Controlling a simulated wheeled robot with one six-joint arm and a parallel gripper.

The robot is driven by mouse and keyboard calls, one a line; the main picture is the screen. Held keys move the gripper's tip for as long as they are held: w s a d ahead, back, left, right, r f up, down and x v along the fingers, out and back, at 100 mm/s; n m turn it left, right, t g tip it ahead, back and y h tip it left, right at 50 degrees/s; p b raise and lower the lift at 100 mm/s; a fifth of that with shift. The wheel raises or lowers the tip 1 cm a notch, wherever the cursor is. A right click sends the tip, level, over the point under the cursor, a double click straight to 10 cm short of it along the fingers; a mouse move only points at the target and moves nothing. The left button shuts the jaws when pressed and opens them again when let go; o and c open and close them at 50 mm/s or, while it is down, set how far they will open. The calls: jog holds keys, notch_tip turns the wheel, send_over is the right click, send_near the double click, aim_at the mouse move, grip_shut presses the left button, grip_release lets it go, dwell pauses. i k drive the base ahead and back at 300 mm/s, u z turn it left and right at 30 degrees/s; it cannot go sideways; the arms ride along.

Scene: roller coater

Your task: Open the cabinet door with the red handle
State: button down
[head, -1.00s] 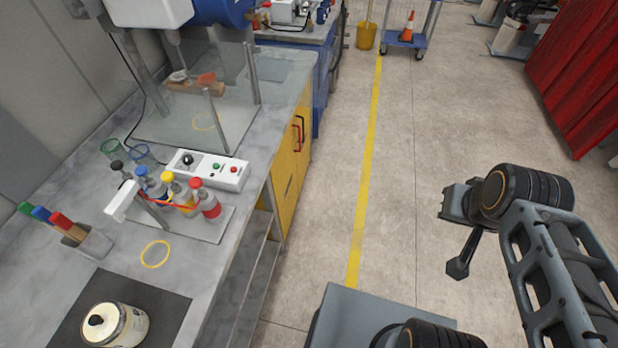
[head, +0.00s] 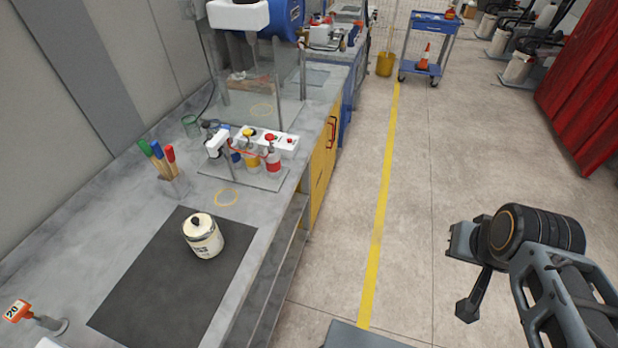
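The yellow cabinet (head: 319,172) is built under the grey bench, right of the bench's middle. Its front faces the aisle and is seen at a steep angle. A red handle (head: 331,134) is on the cabinet front near the top. The door looks closed. My gripper (head: 468,285) is at the right, over the bare floor, well apart from the cabinet and the handle.
The grey bench (head: 120,215) runs along the left with a can (head: 203,236), a marker holder (head: 173,183) and bottles (head: 272,160) on it. A yellow floor line (head: 381,215) marks the aisle, which is clear. A blue cart (head: 422,68) and red curtain (head: 580,85) stand farther off.

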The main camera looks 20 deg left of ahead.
aim_at(319, 154)
jog(key=u, duration=0.85)
jog(key=i, duration=1)
jog(key=z, duration=0.4)
jog(key=k, duration=0.5)
jog(key=z, duration=0.9)
jog(key=i, duration=1.4)
jog(key=u, duration=1.35)
jog(key=i, duration=0.65)
jog(key=u, duration=0.75)
